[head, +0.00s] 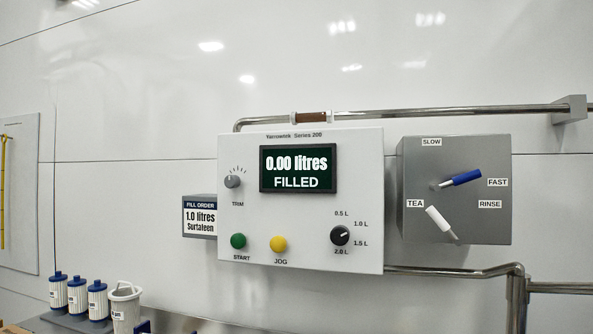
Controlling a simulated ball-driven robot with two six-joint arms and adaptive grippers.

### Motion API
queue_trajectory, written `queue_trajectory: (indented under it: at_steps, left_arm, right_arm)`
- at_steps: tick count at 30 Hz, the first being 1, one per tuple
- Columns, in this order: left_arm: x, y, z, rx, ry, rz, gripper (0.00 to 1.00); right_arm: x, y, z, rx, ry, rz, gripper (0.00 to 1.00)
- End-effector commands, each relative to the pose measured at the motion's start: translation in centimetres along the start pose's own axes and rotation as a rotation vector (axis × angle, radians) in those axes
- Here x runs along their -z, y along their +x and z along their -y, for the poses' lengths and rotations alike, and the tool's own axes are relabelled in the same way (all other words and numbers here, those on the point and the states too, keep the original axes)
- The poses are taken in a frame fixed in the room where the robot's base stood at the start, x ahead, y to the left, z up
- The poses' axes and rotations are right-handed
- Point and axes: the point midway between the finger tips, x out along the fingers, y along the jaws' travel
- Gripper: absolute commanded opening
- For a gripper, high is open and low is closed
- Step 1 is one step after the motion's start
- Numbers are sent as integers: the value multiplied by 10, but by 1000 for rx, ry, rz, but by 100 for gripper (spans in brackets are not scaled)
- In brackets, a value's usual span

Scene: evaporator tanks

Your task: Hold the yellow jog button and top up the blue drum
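The yellow jog button (278,244) is on the lower front of the white control panel (302,205), above the label JOG. The green start button (238,241) is to its left. The panel's display (298,169) reads 0.00 litres, FILLED. The fill order sign (200,216) at the panel's left reads 1.0 litres Surtaleen. A black selector knob (340,236) is among marks from 0.5 L to 2.0 L. A small blue edge (143,327) shows at the bottom; I cannot tell whether it is part of the blue drum. Neither gripper is in view.
A grey box (455,190) at the right has a blue lever (462,180) toward FAST and a white lever (437,218) toward TEA. Steel pipes (450,113) run above and below. Blue-capped cartridges (76,296) and a pale jug (125,308) stand lower left.

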Motion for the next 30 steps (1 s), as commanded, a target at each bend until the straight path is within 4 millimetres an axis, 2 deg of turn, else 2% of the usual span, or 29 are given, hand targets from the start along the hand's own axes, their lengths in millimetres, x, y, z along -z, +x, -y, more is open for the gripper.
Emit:
queue_trajectory:
  at_steps: [2,12,30]
  left_arm:
    - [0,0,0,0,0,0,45]
    - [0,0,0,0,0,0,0]
    - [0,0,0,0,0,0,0]
  right_arm:
    - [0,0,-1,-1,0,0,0]
    - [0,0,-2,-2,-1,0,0]
    - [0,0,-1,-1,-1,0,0]
